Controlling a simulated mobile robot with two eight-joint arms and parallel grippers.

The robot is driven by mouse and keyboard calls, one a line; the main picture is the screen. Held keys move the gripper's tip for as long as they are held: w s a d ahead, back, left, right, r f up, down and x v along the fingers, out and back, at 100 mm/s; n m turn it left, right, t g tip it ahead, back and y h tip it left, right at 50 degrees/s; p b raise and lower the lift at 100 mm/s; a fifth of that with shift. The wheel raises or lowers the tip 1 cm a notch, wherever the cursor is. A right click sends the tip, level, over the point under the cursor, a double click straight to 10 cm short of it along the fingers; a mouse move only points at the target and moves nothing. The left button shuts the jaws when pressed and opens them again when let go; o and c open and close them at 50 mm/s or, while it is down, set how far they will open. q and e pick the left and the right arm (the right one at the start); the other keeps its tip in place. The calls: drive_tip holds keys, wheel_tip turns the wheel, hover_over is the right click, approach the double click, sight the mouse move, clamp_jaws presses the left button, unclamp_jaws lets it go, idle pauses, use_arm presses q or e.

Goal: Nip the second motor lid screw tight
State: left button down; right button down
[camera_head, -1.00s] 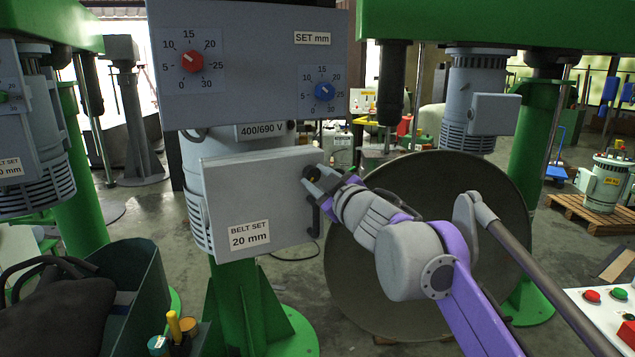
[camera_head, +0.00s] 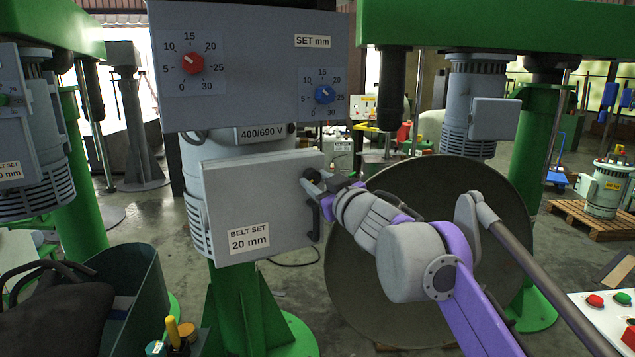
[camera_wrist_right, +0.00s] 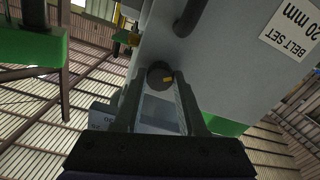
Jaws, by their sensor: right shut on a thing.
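The motor lid (camera_head: 255,200) is a grey box front with a "BELT SET 20 mm" label, closed on the motor. A dark round screw knob (camera_head: 310,174) sits at its upper right corner. My right gripper (camera_head: 317,180) is at that corner, shut on the knob. The fingers partly hide the knob in the head view. My left gripper is not in view.
A black handle (camera_head: 315,220) stands out on the lid's right side, just below my gripper. A panel (camera_head: 250,65) with a red and a blue dial hangs above the lid. A large round dark disc (camera_head: 350,285) stands behind my right arm. A dark green bin (camera_head: 140,290) is at lower left.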

drive_tip(key=shift+c, duration=2.4)
unclamp_jaws()
drive_tip(key=shift+s, duration=0.1)
drive_tip(key=b+v, duration=0.1)
drive_tip(key=v, duration=0.9)
drive_tip(key=shift+s+d, duration=0.2)
drive_tip(key=shift+s, duration=0.05)
